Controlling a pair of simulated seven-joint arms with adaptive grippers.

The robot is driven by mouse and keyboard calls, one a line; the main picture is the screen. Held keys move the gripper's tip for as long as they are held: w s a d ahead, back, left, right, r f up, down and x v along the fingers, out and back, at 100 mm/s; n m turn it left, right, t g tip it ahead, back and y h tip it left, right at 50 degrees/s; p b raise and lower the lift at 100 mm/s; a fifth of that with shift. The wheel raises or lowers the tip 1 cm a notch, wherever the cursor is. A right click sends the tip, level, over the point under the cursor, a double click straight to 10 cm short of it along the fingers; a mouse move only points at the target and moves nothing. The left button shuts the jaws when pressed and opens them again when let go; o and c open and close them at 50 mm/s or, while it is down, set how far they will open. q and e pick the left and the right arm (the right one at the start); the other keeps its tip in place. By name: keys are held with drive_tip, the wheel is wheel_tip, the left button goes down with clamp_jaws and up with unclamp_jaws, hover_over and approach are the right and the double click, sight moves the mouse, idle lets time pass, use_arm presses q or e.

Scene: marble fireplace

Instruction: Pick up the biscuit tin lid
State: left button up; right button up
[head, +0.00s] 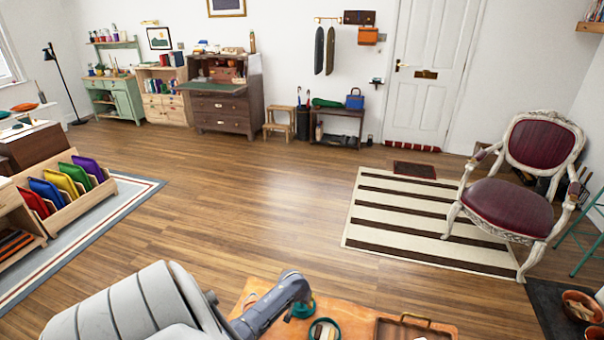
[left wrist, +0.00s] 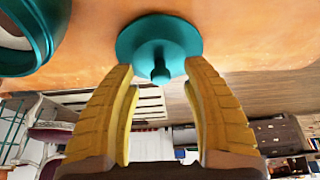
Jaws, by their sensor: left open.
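The biscuit tin lid, a teal disc with a round knob (left wrist: 158,38), lies on the orange-brown table top in the left wrist view, knob towards me. My left gripper (left wrist: 159,76) is open, its yellow fingers on either side of the knob, with gaps visible beside it. I cannot tell if the fingertips touch the disc. In the head view the lid (head: 303,309) shows as a teal patch, partly hidden by my left gripper (head: 297,296). The open teal tin (head: 324,328) stands beside it and also shows in the left wrist view (left wrist: 62,22). My right gripper is not in view.
The orange-brown table top (head: 463,332) runs along the bottom of the head view. A tray with a brass handle (head: 398,325) lies right of the tin. Beyond are open wooden floor, a striped rug (head: 385,223) and a red armchair (head: 510,205).

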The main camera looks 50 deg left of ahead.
use_arm(q)
drive_tip(key=shift+x, duration=1.2)
drive_tip(key=shift+o, duration=0.2)
clamp_jaws()
